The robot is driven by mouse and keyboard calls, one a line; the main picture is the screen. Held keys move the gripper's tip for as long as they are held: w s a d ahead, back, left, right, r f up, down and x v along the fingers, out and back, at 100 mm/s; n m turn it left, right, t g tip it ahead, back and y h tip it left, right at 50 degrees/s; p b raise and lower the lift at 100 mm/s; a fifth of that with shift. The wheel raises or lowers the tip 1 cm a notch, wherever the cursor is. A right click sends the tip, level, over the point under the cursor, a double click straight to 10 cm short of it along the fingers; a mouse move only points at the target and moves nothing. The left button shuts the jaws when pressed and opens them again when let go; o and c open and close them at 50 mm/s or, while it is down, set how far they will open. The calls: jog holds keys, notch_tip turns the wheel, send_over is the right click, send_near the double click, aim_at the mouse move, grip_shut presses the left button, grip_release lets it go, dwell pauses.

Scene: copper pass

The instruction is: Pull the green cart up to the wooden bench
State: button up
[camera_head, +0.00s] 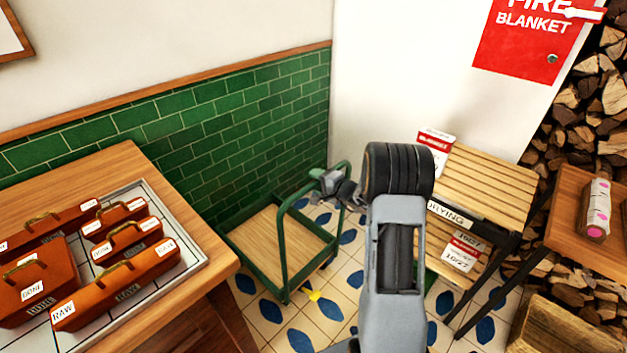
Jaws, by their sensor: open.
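My gripper (326,181) is open at the upper part of this rail; I cannot tell whether the rail is between the fingers or touched. A wooden bench (120,163) stands at the left, with the cart just beyond its right edge and a narrow strip of floor showing between them. My arm hides part of the floor right of the cart.
Labelled brown cases (120,286) lie on a tiled inset on the left bench. A slatted drying rack (478,192) stands close to the right of my arm. A brown table (572,205) holds a wrapped roll (596,208). Stacked logs (592,105) line the right.

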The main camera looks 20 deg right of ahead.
jog(key=shift+x, duration=0.75)
jog(key=shift+c, duration=0.4)
grip_shut()
